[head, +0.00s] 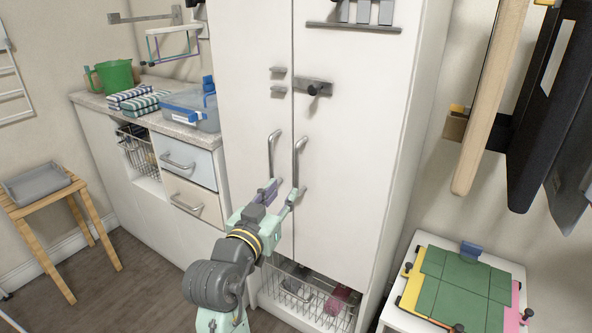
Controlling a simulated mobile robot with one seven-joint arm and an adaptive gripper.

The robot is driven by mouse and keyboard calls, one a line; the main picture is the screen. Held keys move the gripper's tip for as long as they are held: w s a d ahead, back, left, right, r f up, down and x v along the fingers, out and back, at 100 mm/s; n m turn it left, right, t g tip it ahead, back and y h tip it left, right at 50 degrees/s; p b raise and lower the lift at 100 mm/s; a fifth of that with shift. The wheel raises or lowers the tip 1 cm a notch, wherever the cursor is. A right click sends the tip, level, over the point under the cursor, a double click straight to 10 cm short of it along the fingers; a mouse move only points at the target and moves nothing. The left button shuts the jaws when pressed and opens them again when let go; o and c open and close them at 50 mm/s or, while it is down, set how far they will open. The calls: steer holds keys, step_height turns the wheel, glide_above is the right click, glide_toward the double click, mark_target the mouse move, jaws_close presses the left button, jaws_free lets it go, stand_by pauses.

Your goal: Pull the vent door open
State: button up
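A tall white cabinet with two doors stands in the middle of the head view. The left door (248,95) has a curved metal handle (271,152), and the right door (350,130) has a matching handle (298,158). Neither is marked as the vent door; both look shut. My gripper (285,187) is in front of the doors, near the lower end of the right handle. Its two fingers are apart, one left of that handle's lower end and one close to it. I cannot tell whether they are around the handle or touching it.
A metal latch (314,87) sticks out above the handles. A wire basket (312,298) is below the doors. A counter with drawers (188,163) is at left, beyond a wooden stool (62,205). A low table with a green board (460,285) stands at right, under hanging items.

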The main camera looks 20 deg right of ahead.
mark_target(296, 173)
steer(key=p+x, duration=0.2)
steer(key=x, duration=0.8)
steer(key=shift+c, duration=0.3)
steer(key=shift+a, duration=0.1)
jaws_close()
